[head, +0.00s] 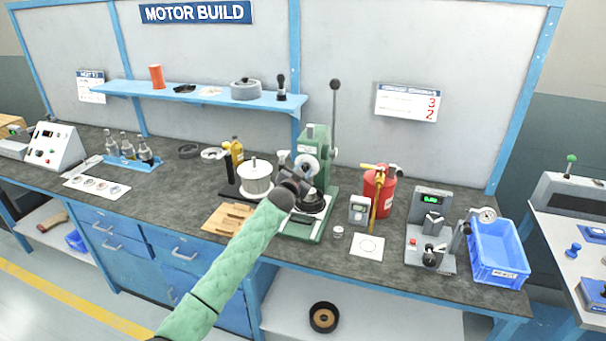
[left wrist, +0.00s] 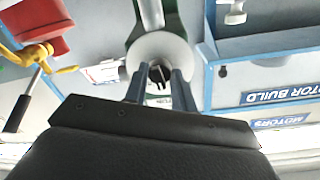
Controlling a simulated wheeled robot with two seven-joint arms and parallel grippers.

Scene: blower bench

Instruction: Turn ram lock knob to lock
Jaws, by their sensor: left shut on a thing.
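The green arbor press (head: 318,146) stands on the bench, with its long black-knobbed lever (head: 334,110) pointing up. A pale round disc (head: 306,165) is on the press's front; in the left wrist view it is a white disc (left wrist: 150,42). My left gripper (head: 298,172) reaches the press from the front, at this disc. In the left wrist view its two fingers (left wrist: 160,85) are closed about the small dark ram lock knob (left wrist: 160,73) at the disc's centre. My wrist partly hides the knob in the head view, and its lock marking cannot be read. My right gripper is not in view.
A silver motor housing (head: 256,178) stands left of the press, behind a wooden block tray (head: 229,218). A red canister (head: 379,190) with a yellow handle stands close on the right. A gauge fixture (head: 430,235) and blue bin (head: 499,255) are farther right.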

